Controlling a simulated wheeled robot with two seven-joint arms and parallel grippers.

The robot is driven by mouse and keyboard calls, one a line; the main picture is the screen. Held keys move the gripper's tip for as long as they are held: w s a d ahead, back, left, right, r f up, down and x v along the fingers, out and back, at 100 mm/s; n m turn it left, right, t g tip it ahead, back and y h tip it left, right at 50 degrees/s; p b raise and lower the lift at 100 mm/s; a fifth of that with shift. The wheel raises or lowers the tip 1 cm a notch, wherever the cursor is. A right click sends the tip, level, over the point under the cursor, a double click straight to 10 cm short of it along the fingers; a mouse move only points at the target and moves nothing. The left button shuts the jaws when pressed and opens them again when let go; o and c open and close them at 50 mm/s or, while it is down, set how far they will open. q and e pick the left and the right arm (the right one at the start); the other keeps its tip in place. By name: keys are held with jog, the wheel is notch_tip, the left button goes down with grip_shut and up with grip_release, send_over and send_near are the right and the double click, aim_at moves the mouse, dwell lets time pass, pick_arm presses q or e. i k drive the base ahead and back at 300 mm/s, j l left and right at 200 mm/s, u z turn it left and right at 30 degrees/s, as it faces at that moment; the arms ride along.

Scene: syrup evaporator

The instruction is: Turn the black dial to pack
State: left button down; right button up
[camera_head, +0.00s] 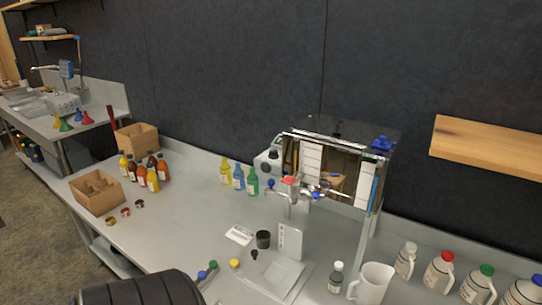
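A white machine (264,165) stands behind the bottles at the back of the steel counter, partly hidden by the evaporator. A round black knob (273,155) shows on it; its setting and any "pack" label are too small to read. A black cylinder (263,240) and a smaller black knob-like piece (254,255) are on the counter near the front middle. I cannot tell for sure which of these is the black dial. Neither of my grippers is in view; only a dark, rounded part that looks like my arm enters at the bottom left.
The evaporator (330,145) has a glass tank, metal frame and red-topped tap. A white pitcher (371,284) and several jugs stand at right. Yellow, blue and green bottles (252,182) stand before the machine. Cardboard boxes (97,193) and brown bottles are at left.

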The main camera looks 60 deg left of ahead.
aim_at(273, 154)
jog(key=u, duration=1.7)
jog(key=j+z, duration=0.25)
jog(key=i+j+z, duration=0.1)
jog(key=j+z, duration=0.15)
